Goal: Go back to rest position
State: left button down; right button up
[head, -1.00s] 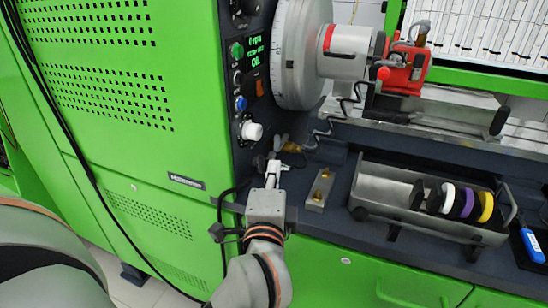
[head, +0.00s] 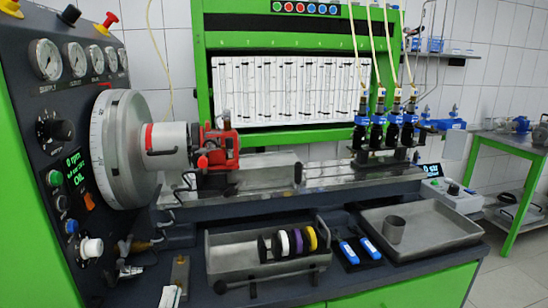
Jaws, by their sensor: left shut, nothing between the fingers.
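My left gripper (head: 171,297) shows only as a small pale tip at the bottom edge of the head view, left of centre. It is shut and empty, in front of a small metal block with a brass top (head: 180,268). The rest of my left arm is out of the frame. My right gripper is not in view.
The green test bench carries a round drive head (head: 118,150) and red coupling (head: 219,147). A metal tray with coloured discs (head: 232,258), blue-handled tools (head: 359,250) and a tray with a cup (head: 438,233) lie on the front ledge. A green side table (head: 515,142) stands right.

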pick_arm(q)
jog(key=s+d+f+m+g+h+p, duration=0.1)
jog(key=s+d+f+m+g+h, duration=0.15)
jog(key=f+m, duration=0.6)
jog(key=s+d+f+m+g+h+p, duration=0.1)
jog(key=s+d+f+m+g+h, duration=0.2)
jog(key=f+m, duration=0.55)
jog(key=s+a+f+m+g+y+p, duration=0.1)
jog(key=s+a+f+m+g, duration=0.2)
jog(key=f, duration=0.4)
jog(key=s+a+f+m+g+y+p, duration=0.1)
jog(key=s+a+f+m+g+y, duration=0.1)
jog(key=s+f+m, duration=0.4)
notch_tip(320, 180, down, 2)
jog(key=shift+s+a+f+m+g, duration=0.1)
jog(key=shift+s+a+m+g, duration=0.2)
jog(key=shift+a+g, duration=0.5)
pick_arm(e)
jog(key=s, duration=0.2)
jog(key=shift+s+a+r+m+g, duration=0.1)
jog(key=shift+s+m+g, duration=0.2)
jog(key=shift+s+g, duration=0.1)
pick_arm(q)
jog(key=shift+d, duration=0.25)
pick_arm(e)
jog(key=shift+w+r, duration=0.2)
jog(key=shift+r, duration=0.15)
